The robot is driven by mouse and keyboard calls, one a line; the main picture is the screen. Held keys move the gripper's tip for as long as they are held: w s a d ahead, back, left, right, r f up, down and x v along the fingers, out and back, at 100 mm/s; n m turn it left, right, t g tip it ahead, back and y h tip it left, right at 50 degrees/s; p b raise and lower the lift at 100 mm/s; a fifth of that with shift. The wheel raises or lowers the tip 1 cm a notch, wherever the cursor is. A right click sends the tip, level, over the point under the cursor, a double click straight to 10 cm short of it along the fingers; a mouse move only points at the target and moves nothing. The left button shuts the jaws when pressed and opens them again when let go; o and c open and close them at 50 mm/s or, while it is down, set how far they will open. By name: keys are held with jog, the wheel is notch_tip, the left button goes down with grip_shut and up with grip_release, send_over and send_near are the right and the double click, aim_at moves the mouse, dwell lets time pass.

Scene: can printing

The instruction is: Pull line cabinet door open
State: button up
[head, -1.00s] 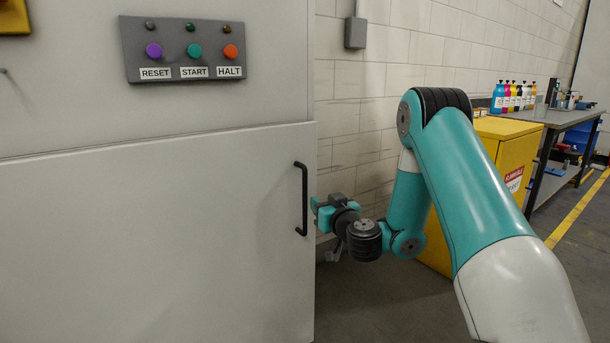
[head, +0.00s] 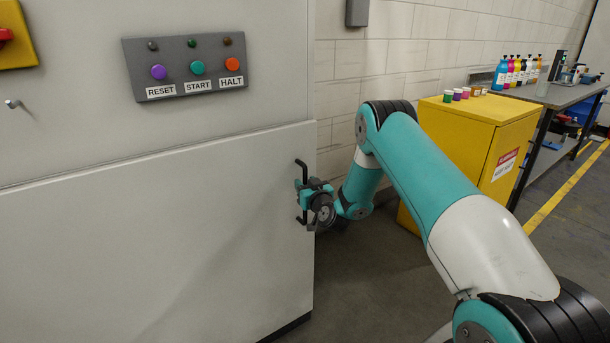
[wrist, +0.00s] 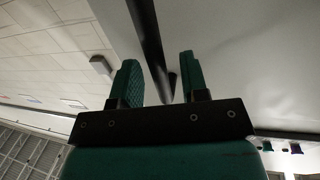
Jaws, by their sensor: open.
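The line cabinet door (head: 180,240) is a large pale grey panel in the head view, and it looks shut. Its black bar handle (head: 300,164) stands upright near the door's right edge. My gripper (head: 303,194) is at the handle and covers its middle. In the wrist view the handle (wrist: 148,40) runs between the two green fingers of my gripper (wrist: 160,82). The fingers are open, with a gap visible on both sides of the bar.
Above the door is a grey panel (head: 188,64) with RESET, START and HALT buttons. A yellow cabinet (head: 465,125) with small jars on top stands to the right, before a workbench (head: 556,97) with colored bottles. Bare floor lies between the door and the yellow cabinet.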

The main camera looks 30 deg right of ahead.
jog(key=shift+w+d, duration=0.15)
jog(key=shift+w, duration=0.45)
grip_shut()
